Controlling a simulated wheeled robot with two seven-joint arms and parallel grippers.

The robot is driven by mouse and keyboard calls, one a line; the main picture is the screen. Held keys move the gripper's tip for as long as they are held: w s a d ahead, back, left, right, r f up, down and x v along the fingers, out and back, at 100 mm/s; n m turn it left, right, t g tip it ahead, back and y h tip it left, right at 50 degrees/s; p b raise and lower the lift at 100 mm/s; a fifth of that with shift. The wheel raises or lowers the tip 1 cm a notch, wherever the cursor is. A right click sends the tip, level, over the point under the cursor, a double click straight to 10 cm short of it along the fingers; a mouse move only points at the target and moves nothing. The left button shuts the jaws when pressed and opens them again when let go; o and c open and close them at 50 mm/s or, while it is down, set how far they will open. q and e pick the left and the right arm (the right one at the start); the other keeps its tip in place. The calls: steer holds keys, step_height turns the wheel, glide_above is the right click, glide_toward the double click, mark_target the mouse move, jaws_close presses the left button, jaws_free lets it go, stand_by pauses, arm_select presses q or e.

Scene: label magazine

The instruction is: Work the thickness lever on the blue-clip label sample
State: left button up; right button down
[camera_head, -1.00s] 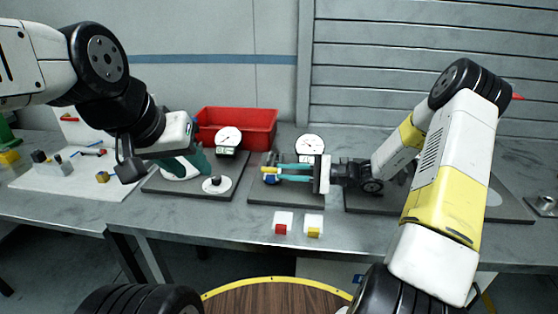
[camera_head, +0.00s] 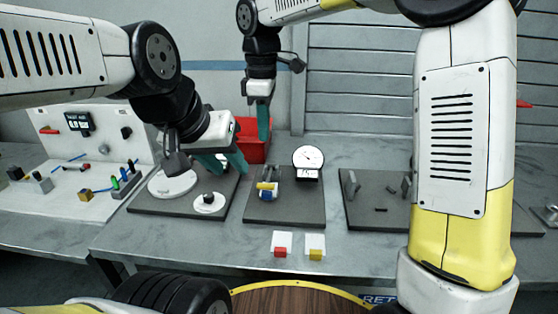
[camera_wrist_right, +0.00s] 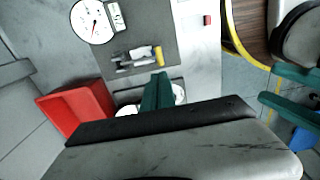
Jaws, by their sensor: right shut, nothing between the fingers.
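The blue clip (camera_head: 267,195) sits on the thickness station's dark plate (camera_head: 290,213) in the middle of the bench, left of and in front of the white dial gauge (camera_head: 308,158). A yellow lever piece (camera_head: 266,186) lies across it; the lever also shows in the right wrist view (camera_wrist_right: 157,56). The label itself is hard to make out. My right gripper (camera_head: 263,138) points down, shut and empty, raised above and behind the station, before the red bin. My left gripper (camera_head: 233,170) has its fingers apart, empty, over the plate to the left.
The red bin (camera_head: 252,150) stands at the back. The left plate holds round white discs (camera_head: 172,184). White cards with a red block (camera_head: 280,251) and a yellow block (camera_head: 316,254) lie at the front edge. Another dark plate (camera_head: 385,222) lies right, partly behind my right arm.

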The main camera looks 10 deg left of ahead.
mark_target(266, 186)
steer(key=f, duration=1.3)
steer(key=shift+w+f, duration=0.25)
steer(key=shift+f, duration=0.15)
steer(key=shift+s+f, duration=0.2)
steer(key=shift+f, duration=0.25)
steer(key=shift+s+f, duration=0.2)
steer(key=shift+f, duration=0.25)
steer(key=shift+r, duration=0.1)
step_height(266, 186, up, 7)
steer(key=s+d+r+m+t, duration=0.1)
steer(key=s+d+r+m, duration=0.15)
steer(key=d, duration=0.25)
steer(key=s+d+r+m+t+y, duration=0.1)
steer(key=s+d+r+m, duration=0.1)
steer(key=d+r+m, duration=0.15)
steer(key=s+d+r+m+t, duration=0.1)
steer(key=s+d+r+m, duration=0.1)
steer(key=d, duration=0.4)
steer(key=s+d+r+m+t+y, duration=0.1)
steer(key=s+d+m+t, duration=0.2)
steer(key=s+d+m, duration=0.6)
steer(key=shift+s+d, duration=0.4)
steer(key=shift+s, duration=0.35)
